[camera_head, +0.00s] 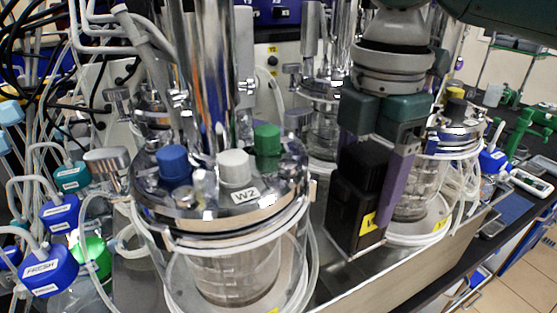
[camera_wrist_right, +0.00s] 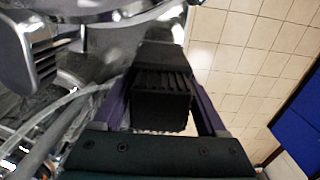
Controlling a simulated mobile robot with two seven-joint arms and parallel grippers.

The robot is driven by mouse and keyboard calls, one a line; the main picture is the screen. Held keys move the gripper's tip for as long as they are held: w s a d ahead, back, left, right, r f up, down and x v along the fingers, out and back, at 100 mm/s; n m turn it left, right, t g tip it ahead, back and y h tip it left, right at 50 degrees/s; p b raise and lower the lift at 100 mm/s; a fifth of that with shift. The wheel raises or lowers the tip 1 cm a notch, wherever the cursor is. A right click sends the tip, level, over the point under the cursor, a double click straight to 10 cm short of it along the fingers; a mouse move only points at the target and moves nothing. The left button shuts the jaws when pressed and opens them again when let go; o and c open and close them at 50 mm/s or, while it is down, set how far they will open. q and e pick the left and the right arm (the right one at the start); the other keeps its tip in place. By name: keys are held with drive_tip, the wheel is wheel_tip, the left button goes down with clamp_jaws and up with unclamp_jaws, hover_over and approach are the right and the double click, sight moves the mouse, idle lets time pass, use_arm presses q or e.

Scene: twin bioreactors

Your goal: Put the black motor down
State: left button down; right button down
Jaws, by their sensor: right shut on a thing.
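The black motor (camera_head: 352,215) is a dark upright block with a yellow label near its lower end. My right gripper (camera_head: 378,185) comes down from above and is shut on it, with a purple finger along its right side. In the right wrist view the motor (camera_wrist_right: 160,98) sits between the two purple fingers of the gripper (camera_wrist_right: 160,110). The motor is between the front vessel and the right vessel, low over the metal bench surface. I cannot tell whether its bottom touches the surface. My left gripper is not in view.
A glass vessel with a metal lid marked W2 (camera_head: 228,220) stands close on the left. Another glass vessel (camera_head: 415,190) stands just right of the motor. Bottles with blue caps (camera_head: 60,215) and tubing crowd the far left. A little bare metal bench (camera_head: 335,280) shows in front.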

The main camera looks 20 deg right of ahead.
sight(372, 152)
drive_tip(key=shift+f, duration=2)
drive_tip(key=shift+f, duration=0.2)
unclamp_jaws()
drive_tip(key=shift+r, duration=0.1)
wheel_tip(372, 152, up, 12)
drive_tip(key=shift+r, duration=0.1)
